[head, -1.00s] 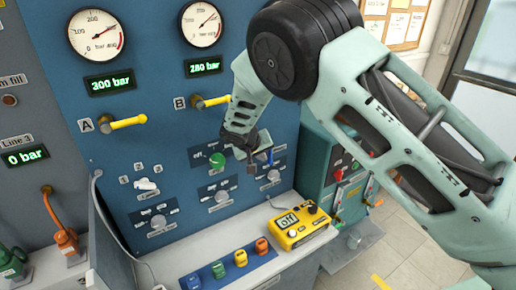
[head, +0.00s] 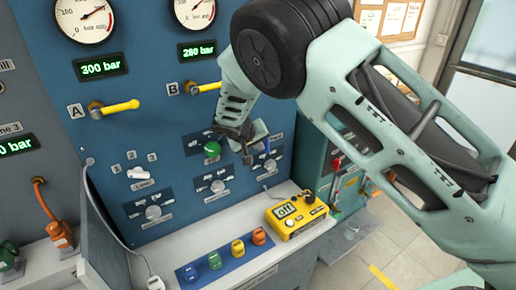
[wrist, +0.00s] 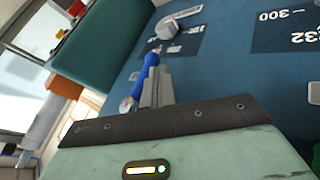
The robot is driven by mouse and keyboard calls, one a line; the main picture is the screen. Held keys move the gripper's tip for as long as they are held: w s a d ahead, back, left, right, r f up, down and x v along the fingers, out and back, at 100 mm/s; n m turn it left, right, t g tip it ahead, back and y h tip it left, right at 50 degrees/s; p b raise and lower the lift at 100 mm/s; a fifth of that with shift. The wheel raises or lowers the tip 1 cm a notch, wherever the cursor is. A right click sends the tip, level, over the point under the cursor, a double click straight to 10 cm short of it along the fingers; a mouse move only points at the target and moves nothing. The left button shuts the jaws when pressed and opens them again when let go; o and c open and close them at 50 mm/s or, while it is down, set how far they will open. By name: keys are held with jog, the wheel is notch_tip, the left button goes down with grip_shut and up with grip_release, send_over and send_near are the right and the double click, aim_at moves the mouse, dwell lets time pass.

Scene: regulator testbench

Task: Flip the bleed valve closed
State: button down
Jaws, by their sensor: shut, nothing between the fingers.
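A small blue lever (head: 266,147) stands roughly upright on the blue panel, above a round knob. No readable label shows whether it is the bleed valve. It also shows in the wrist view as a blue handle (wrist: 149,70) running along the panel. My gripper (head: 248,158) is just left of the lever in the head view, close to the panel. In the wrist view my gripper's fingers (wrist: 158,85) are shut and empty, right beside the blue handle. I cannot tell whether they touch it. My gripper and wrist hide part of the panel around the lever.
A green button (head: 212,149) is left of my gripper. Several knobs sit below on the panel. A yellow meter (head: 297,219) stands on the bench ledge. Yellow handles A (head: 120,107) and B (head: 205,88) stick out above. A teal cabinet (head: 345,180) is on the right.

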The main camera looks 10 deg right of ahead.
aim_at(266, 149)
jog(key=shift+f+b, duration=0.15)
jog(key=shift+b, duration=0.15)
jog(key=d+t+h+b, duration=0.1)
jog(key=h+b, duration=0.1)
jog(key=b, duration=0.4)
jog(key=d+f+n+t+h+b, duration=0.1)
jog(key=t+h+b, duration=0.1)
jog(key=b, duration=0.5)
jog(key=w+d+f+t+h+b, duration=0.1)
jog(key=h+b, duration=0.3)
jog(key=b, duration=0.3)
jog(key=shift+d+n, duration=0.2)
jog(key=shift+n, duration=0.2)
jog(key=t+h+b, duration=0.1)
jog(key=d+h+b, duration=0.1)
jog(key=b, duration=0.1)
jog(key=n+t+h+b, duration=0.1)
jog(key=b, duration=0.1)
jog(key=shift+w+d+r+t, duration=0.2)
jog(key=shift+w+r+t, duration=0.1)
jog(key=t+h+b, duration=0.1)
jog(key=d+r+n+t+b, duration=0.1)
jog(key=b, duration=0.1)
jog(key=shift+w+d+r+h, duration=0.1)
jog(key=shift+w+r+h, duration=0.15)
jog(key=shift+h, duration=0.15)
jog(key=shift+d+r, duration=0.1)
jog(key=shift+b, duration=0.3)
